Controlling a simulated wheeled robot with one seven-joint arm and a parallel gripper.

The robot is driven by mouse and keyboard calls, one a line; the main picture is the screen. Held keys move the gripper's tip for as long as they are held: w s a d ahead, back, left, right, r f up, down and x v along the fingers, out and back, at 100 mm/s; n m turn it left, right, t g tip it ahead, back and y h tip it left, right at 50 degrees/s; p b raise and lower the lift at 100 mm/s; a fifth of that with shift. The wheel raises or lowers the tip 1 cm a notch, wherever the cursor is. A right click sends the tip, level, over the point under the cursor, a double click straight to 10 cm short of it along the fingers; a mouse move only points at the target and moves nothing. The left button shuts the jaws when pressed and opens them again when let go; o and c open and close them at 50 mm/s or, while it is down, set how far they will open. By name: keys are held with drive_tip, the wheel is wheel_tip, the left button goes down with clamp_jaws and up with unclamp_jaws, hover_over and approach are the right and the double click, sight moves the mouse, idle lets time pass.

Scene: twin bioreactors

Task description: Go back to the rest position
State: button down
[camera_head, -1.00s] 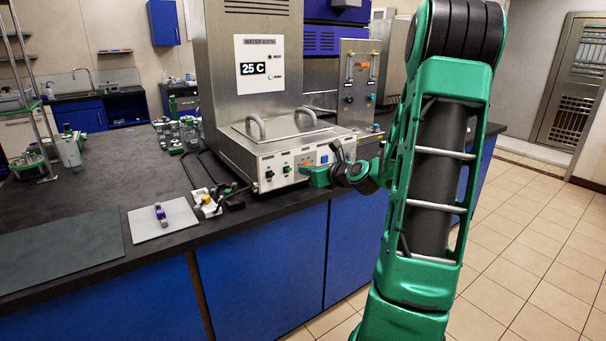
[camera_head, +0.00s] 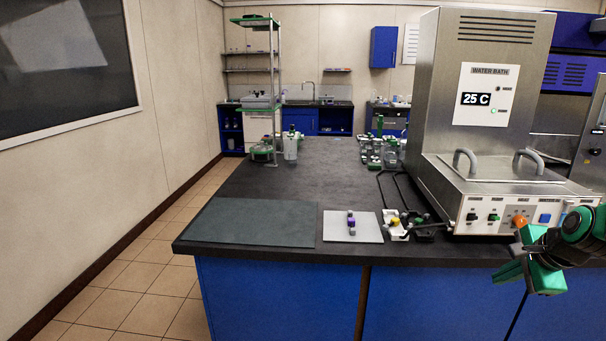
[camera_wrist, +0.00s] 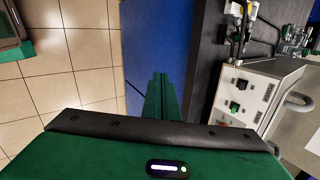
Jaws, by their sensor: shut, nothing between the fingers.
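My gripper (camera_head: 522,262) is at the right edge of the head view, in front of the water bath's control panel and beyond the bench's front edge. In the wrist view its green fingers (camera_wrist: 158,92) are together and empty, over the floor side of the blue cabinet front. The water bath (camera_head: 495,95) reads 25 C, and its lid with two handles is down. Most of my arm is outside the head view.
The dark bench top (camera_head: 300,180) has clear room in its middle. A grey pad (camera_head: 352,234) with a small purple-and-grey object lies near the front edge, beside a dark green mat (camera_head: 250,222). Bottles (camera_head: 385,150) stand farther back. Tiled floor (camera_head: 120,275) is free at left.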

drive_tip(key=s+a+r+n+g, duration=0.1)
drive_tip(key=s+a+n+g, duration=0.2)
drive_tip(key=s+n, duration=0.4)
drive_tip(key=s+a+r+n+g, duration=0.1)
drive_tip(key=s+a+n+g, duration=0.2)
drive_tip(key=s, duration=1.4)
drive_tip(key=n, duration=0.3)
drive_tip(key=shift+a+n+g, duration=0.35)
drive_tip(key=shift+n+g, duration=0.05)
drive_tip(key=shift+r, duration=0.1)
